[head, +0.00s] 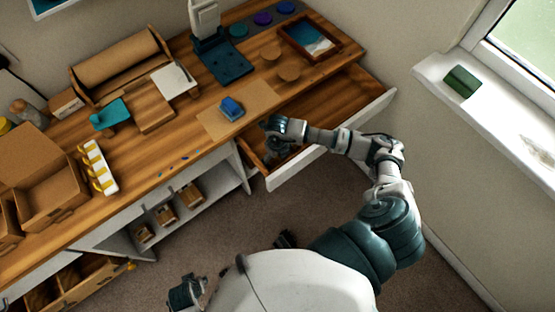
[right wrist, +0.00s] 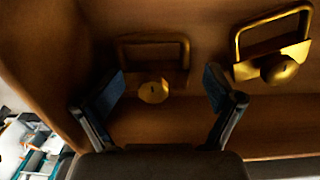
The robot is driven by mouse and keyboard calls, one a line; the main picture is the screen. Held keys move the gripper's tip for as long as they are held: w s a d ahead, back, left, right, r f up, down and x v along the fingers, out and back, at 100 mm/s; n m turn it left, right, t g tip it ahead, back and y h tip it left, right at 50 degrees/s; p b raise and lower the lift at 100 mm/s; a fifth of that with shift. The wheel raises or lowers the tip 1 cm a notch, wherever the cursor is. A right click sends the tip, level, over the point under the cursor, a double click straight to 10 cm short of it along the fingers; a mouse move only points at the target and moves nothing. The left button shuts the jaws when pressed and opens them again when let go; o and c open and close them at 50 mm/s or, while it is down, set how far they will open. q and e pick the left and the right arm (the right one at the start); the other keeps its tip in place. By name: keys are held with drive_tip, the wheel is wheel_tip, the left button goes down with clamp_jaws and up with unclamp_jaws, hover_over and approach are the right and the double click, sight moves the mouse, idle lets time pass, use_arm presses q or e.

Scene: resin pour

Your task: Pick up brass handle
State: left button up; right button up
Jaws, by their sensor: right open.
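Two brass pieces lie inside the open drawer (head: 378,107) in the right wrist view, each with a squared loop and a round knob. One brass handle (right wrist: 153,91) is in shadow, ahead of and between my right fingers. The other brass handle (right wrist: 272,18) is brighter and lies to the right, beyond the right finger. My right gripper (head: 277,150) reaches into the drawer; its fingers (right wrist: 164,84) are spread, with nothing visibly held. The handles cannot be made out in the head view. My left gripper (head: 183,293) hangs low near the bottom, away from the bench; its jaw state is unclear.
The drawer's wooden walls and white front surround my right gripper closely. Above it, the bench top holds a blue block (head: 231,108) on a brown sheet, a framed picture (head: 311,38) and a teal stand (head: 222,62). Cardboard boxes (head: 45,180) fill the left end.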

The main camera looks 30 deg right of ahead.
drive_tip(key=shift+s+a+f, duration=0.1)
drive_tip(key=shift+s+a, duration=0.1)
drive_tip(key=shift+a, duration=0.25)
drive_tip(key=shift+c, duration=1.2)
drive_tip(key=c, duration=0.6)
drive_tip(key=shift+s, duration=0.1)
drive_tip(key=shift+c, duration=0.9)
drive_tip(key=shift+f, duration=0.15)
